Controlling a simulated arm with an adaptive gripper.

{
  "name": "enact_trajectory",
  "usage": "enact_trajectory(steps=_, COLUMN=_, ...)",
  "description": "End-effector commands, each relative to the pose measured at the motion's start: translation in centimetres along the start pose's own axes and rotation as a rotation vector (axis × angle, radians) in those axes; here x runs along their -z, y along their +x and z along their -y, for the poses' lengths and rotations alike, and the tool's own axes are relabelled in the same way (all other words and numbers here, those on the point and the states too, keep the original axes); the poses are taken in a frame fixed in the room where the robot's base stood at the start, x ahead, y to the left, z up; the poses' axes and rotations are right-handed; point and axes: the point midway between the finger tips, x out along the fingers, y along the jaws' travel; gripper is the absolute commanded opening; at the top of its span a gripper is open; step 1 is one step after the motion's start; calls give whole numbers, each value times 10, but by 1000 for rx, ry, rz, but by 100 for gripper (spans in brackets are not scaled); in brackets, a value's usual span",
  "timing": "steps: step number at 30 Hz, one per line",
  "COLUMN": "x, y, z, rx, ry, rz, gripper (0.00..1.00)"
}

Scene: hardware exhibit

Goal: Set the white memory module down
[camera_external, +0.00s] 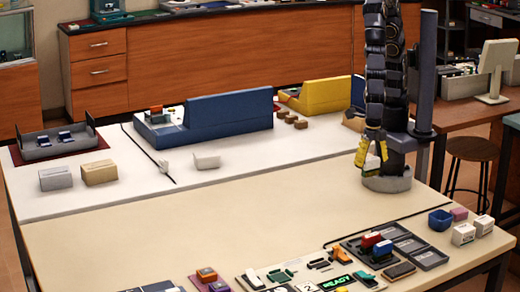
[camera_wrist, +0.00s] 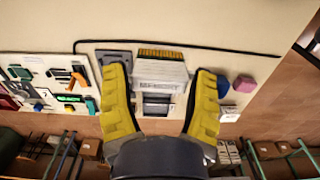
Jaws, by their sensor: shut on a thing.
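The white memory module (camera_wrist: 160,72) has a row of gold contacts along its far edge and dark lettering on its near edge. In the wrist view it sits between the two yellow fingers of my gripper (camera_wrist: 162,80), which is shut on it. In the external view my gripper (camera_external: 371,148) hangs in front of my arm, above the right side of the cream table, with a small pale piece of the module at its tips. The module is held above the surface, and the fingers partly hide its sides.
A grey compartment tray (camera_external: 428,257) with red and blue pieces lies at the front right. The table's middle (camera_external: 230,215) is clear. A blue stand (camera_external: 230,110) is at the back.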

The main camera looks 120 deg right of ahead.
Motion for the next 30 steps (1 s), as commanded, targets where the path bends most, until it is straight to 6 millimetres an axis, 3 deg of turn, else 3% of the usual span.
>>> enact_trajectory(steps=5, x=-33, y=0, z=-31, rx=5, ry=147, rz=-6, gripper=32)
enact_trajectory(steps=9, x=-73, y=0, z=-56, rx=9, ry=294, rz=-9, gripper=32)
enact_trajectory(steps=16, x=-149, y=-1, z=-83, rx=9, ry=537, rz=-15, gripper=32)
enact_trajectory(steps=23, x=-233, y=-1, z=-87, rx=6, ry=782, rz=-19, gripper=32)
enact_trajectory(steps=30, x=-324, y=-1, z=-63, rx=1, ry=1046, rz=-17, gripper=32)
